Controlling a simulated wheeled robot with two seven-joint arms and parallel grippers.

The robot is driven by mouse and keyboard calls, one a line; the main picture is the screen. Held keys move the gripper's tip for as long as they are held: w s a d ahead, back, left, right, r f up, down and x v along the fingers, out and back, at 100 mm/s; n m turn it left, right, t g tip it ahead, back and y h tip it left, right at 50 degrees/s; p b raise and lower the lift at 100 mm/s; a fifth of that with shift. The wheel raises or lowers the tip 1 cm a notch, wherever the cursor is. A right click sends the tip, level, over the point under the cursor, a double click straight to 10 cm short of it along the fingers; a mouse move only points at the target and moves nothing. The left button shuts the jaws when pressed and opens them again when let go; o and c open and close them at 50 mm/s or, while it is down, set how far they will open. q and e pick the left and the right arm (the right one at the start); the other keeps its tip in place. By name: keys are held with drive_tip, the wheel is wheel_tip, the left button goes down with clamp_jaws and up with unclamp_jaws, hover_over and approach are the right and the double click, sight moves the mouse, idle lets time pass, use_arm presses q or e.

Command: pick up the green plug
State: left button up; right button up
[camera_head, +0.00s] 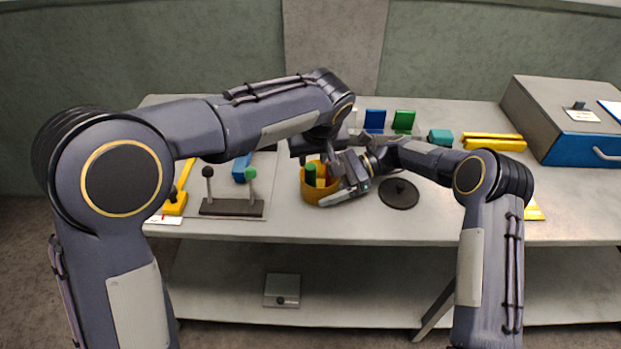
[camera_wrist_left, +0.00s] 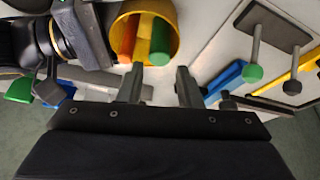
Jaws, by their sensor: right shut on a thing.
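The green plug (camera_head: 310,174) stands in the orange cup (camera_head: 317,195) in the head view, among yellow and red pieces. The left wrist view also shows the green plug (camera_wrist_left: 160,42) inside the cup (camera_wrist_left: 123,38), next to a yellow piece (camera_wrist_left: 144,42). My left gripper (camera_head: 316,158) is above the cup. Its two fingers (camera_wrist_left: 158,88) are apart with nothing between them, and the cup lies just beyond their tips. My right gripper (camera_head: 345,190) is at the cup's right side, shut on the cup; its fingertips are partly hidden.
A lever stand (camera_head: 232,208) with black and green knobs is left of the cup. A dark round disc (camera_head: 399,194) lies to the right. Blue (camera_head: 375,120) and green (camera_head: 404,121) blocks stand behind. A grey-blue case (camera_head: 560,130) fills the right end.

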sight(311, 168)
use_arm(q)
drive_tip(key=x, duration=0.5)
drive_tip(key=shift+s, duration=0.1)
clamp_jaws()
